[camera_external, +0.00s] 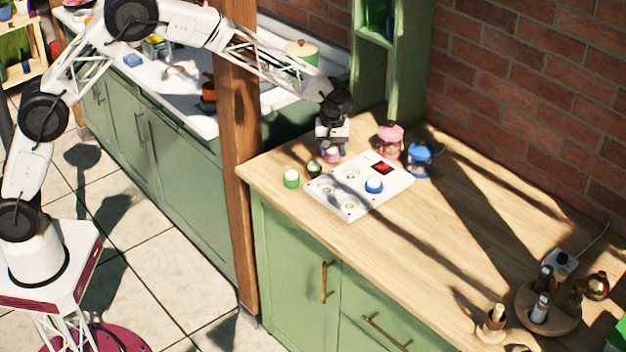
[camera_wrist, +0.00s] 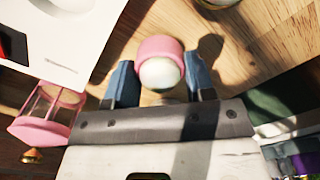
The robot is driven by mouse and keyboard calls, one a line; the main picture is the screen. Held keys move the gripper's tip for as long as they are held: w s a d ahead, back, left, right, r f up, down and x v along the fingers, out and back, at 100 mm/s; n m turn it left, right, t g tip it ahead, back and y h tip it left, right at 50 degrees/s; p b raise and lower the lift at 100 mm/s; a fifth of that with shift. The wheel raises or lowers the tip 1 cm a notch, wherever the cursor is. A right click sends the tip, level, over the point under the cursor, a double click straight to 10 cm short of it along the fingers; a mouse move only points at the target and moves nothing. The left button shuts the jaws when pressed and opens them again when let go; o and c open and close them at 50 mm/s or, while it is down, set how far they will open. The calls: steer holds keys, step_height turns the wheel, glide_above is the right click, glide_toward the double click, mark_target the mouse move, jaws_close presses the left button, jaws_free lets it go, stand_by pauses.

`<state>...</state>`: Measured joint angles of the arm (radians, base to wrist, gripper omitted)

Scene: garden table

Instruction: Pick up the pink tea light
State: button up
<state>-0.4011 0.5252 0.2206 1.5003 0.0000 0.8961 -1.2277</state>
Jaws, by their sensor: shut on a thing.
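The pink tea light (camera_external: 331,156) is a short pink cup with a white top, at the far left part of the wooden counter, just behind the white board. My gripper (camera_external: 332,147) points down over it. In the wrist view the pink tea light (camera_wrist: 158,49) sits between the two blue-grey fingers of my gripper (camera_wrist: 161,70), which is shut on it. I cannot tell whether its base touches the counter.
The white board (camera_external: 345,205) has round recesses, a red patch and a blue tea light (camera_external: 374,185). A green tea light (camera_external: 291,179) and a dark green one (camera_external: 314,169) stand left of it. Pink (camera_external: 390,142) and blue (camera_external: 420,160) lanterns stand behind right.

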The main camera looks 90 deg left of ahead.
step_height(320, 180, up, 2)
steer(key=shift+r, duration=0.15)
steer(key=s+d, duration=0.2)
steer(key=s, duration=0.3)
steer(key=s+d+r, duration=0.1)
steer(key=s+d, duration=0.1)
steer(key=s, duration=0.3)
steer(key=s+d, duration=0.2)
steer(key=s, duration=0.2)
steer(key=shift+s+r, duration=0.25)
steer(key=shift+s, duration=0.15)
steer(key=shift+w, duration=0.1)
